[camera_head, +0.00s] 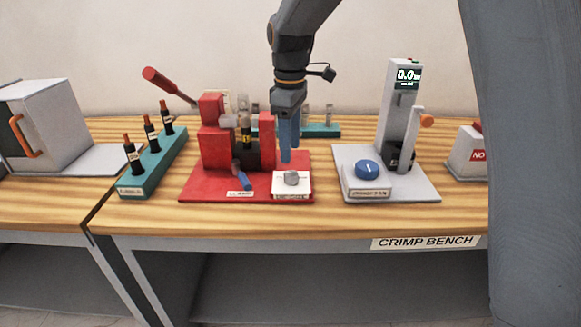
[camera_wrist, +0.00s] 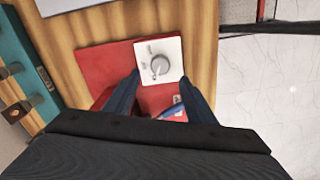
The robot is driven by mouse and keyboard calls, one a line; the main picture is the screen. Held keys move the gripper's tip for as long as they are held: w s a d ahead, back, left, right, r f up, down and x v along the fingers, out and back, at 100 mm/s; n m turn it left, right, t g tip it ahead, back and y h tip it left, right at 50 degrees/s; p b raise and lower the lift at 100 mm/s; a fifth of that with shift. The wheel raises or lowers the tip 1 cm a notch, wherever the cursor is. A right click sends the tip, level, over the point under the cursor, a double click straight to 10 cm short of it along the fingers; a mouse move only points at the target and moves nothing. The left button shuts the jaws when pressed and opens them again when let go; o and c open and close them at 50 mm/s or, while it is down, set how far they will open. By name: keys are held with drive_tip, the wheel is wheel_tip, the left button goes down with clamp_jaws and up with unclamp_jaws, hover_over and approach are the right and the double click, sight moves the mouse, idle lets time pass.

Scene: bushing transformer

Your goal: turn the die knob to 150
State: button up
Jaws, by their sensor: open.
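The die knob (camera_head: 291,178) is a small grey round knob on a white dial plate (camera_head: 281,192) at the front right of the red crimp press (camera_head: 215,130). My gripper (camera_head: 288,155) points down just above and behind the knob, with blue fingers. In the wrist view the knob (camera_wrist: 160,66) with its pointer sits on the white plate (camera_wrist: 172,48), ahead of my two open fingers (camera_wrist: 160,85). The fingers appear apart from the knob. The numbers on the dial are too small to read.
A blue-handled tool (camera_head: 242,178) lies on the red base left of the dial. A grey stand with a blue knob (camera_head: 367,169) is to the right. A teal rack with bushings (camera_head: 152,160) is to the left. Bare wood lies between the bases.

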sight(290, 173)
wheel_tip(290, 173, down, 8)
drive_tip(key=shift+r+p, duration=0.2)
drive_tip(key=shift+p, duration=0.6)
drive_tip(key=shift+c, duration=0.2)
drive_tip(key=c, duration=1)
